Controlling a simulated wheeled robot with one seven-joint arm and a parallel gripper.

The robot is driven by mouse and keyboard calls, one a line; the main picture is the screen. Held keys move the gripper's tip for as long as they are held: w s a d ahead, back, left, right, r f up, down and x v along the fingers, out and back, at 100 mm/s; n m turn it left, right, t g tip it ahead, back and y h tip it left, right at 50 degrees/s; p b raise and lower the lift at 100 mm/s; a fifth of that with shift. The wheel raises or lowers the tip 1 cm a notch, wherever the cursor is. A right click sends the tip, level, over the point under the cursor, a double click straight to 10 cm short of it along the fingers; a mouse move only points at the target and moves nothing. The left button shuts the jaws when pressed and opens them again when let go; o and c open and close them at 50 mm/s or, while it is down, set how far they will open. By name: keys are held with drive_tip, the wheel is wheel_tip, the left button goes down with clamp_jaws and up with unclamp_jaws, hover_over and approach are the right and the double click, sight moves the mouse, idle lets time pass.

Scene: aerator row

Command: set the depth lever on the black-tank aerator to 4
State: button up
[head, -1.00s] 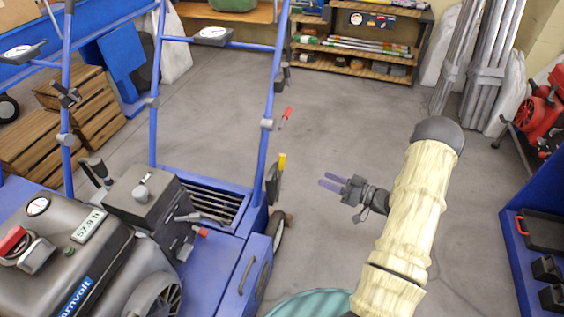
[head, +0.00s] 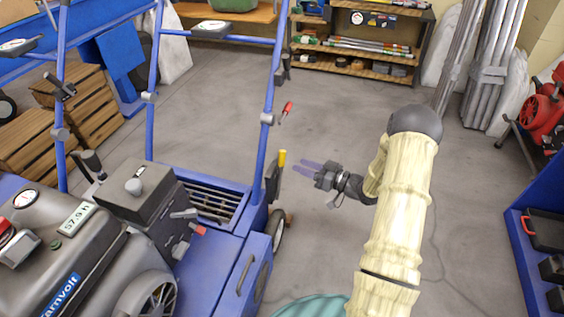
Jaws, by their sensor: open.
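The aerator with the black tank (head: 70,262) and blue frame fills the left of the head view. A yellow-tipped lever (head: 282,158) stands at a dark upright plate (head: 273,180) on the machine's right side; it looks like the depth lever. Any scale numbers there are too small to read. My gripper (head: 299,166) is open and empty, its two bluish fingers pointing left toward the yellow tip. The fingertips are just right of the lever in the picture; I cannot tell whether they touch it.
A red-tipped lever (head: 287,107) sits higher on the blue handle post (head: 268,110). A wheel (head: 277,227) is below the plate. Wooden crates (head: 30,145) stand at the left, a shelf (head: 365,50) at the back and a blue bench (head: 520,255) at the right. The middle floor is clear.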

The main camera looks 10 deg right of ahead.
sight(282, 158)
drive_tip(key=b+x, duration=0.3)
drive_tip(key=x, duration=0.4)
drive_tip(key=shift+a+f, duration=0.1)
drive_tip(key=shift+f, duration=0.05)
drive_tip(key=shift+w+a, duration=0.45)
drive_tip(key=shift+w, duration=0.05)
clamp_jaws()
